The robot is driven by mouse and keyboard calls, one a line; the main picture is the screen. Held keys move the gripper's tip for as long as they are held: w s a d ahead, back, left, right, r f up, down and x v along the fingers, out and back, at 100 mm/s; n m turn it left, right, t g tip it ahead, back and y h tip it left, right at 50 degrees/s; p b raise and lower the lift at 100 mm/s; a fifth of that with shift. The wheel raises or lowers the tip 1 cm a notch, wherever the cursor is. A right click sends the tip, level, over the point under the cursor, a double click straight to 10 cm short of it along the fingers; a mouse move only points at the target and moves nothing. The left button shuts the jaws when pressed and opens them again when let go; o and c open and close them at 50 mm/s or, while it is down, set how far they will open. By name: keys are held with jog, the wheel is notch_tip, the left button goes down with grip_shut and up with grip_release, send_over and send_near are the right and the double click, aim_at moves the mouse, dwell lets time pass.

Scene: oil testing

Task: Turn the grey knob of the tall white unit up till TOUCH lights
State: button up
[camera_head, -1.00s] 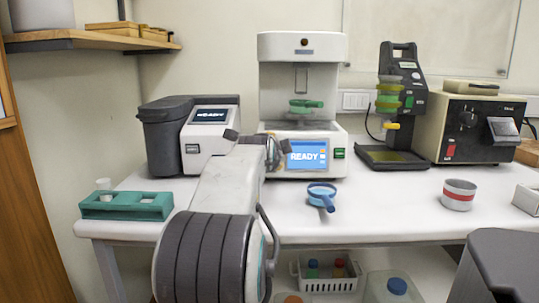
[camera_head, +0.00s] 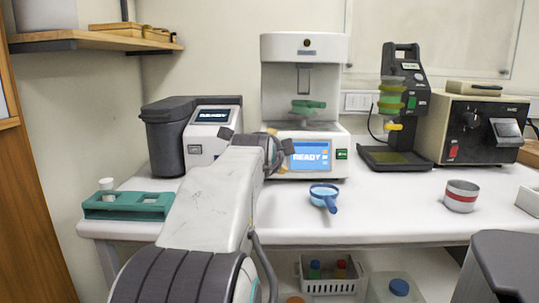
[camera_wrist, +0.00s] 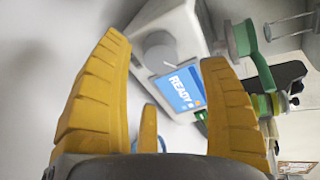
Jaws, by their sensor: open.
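The tall white unit (camera_head: 304,48) stands at the back middle of the table, its blue screen (camera_head: 309,155) reading READY. The unit's white body also shows tilted in the wrist view (camera_wrist: 178,22). Its grey knob (camera_wrist: 159,46) is seen there beside the screen, between my finger tips in the picture. In the head view the knob is hidden behind my arm and gripper (camera_head: 274,152). My gripper's yellow fingers are spread open on either side of the knob in the wrist view; I cannot tell whether they touch it. No lit TOUCH shows.
A grey-and-white device (camera_head: 208,133) stands close left of the unit. A blue-handled round dish (camera_head: 324,193) lies in front of it. A black stand (camera_head: 401,100) and a beige box (camera_head: 470,125) stand to the right. A teal rack (camera_head: 128,205) is at the left edge.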

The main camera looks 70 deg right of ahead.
jog(key=shift+v, duration=2.6)
